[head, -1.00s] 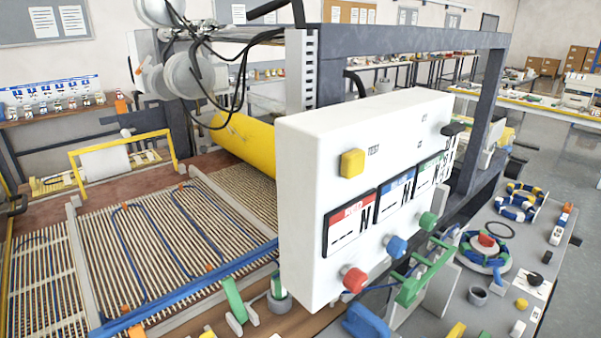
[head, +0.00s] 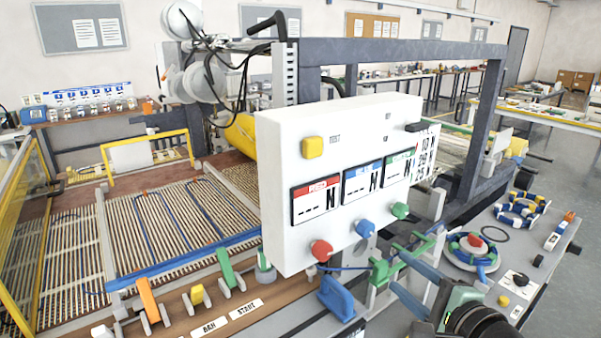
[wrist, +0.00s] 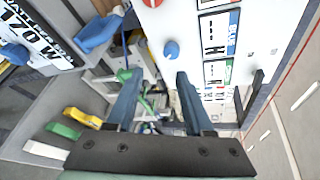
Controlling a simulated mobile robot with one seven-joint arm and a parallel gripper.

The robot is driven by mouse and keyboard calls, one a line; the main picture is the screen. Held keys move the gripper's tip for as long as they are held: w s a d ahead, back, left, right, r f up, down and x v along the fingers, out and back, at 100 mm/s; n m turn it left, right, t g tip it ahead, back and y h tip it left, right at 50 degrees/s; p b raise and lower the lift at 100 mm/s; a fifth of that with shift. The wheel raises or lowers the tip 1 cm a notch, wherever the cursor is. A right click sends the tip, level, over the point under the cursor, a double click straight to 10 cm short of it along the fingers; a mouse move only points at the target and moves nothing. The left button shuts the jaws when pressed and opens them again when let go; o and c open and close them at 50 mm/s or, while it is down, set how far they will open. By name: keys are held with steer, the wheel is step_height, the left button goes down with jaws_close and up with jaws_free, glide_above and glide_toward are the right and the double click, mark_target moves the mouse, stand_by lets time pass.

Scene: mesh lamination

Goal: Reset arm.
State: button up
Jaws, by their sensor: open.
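My gripper (head: 401,272) is at the lower right of the head view, its two blue fingers pointing left toward the lower right of the white control box (head: 270,215). In the wrist view my gripper (wrist: 158,75) is open, its fingers apart and nothing held between them. A blue knob (wrist: 171,50) on the box shows just beyond the fingertips. In the head view the box carries a red knob (head: 321,250), a blue knob (head: 365,229), a green knob (head: 400,211) and a yellow button (head: 313,147). A green bracket (head: 383,272) is near the fingers and partly hidden.
The laminating table (head: 170,225) with blue-edged slats fills the left. A blue handle (head: 337,298) and several coloured levers line its front. A grey side table (head: 545,255) holds ring-shaped parts at right. Yellow, green and white levers (wrist: 82,117) show low in the wrist view.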

steer(key=s+a+r+n+t+h, duration=0.15)
steer(key=a+r+n+t, duration=0.35)
steer(key=r, duration=0.7)
steer(key=s+a+r+n+t+h, duration=0.1)
steer(key=a+r+n+t+h, duration=0.1)
steer(key=a+r+n, duration=0.75)
steer(key=s+a+r+n+t, duration=0.2)
steer(key=s+r+n+t, duration=0.2)
steer(key=s+r, duration=1)
step_height(320, 180, up, 2)
steer(key=shift+r+t+h, duration=0.15)
steer(key=shift+t+h, duration=0.3)
steer(key=shift+t, duration=0.55)
steer(key=shift+a, duration=0.1)
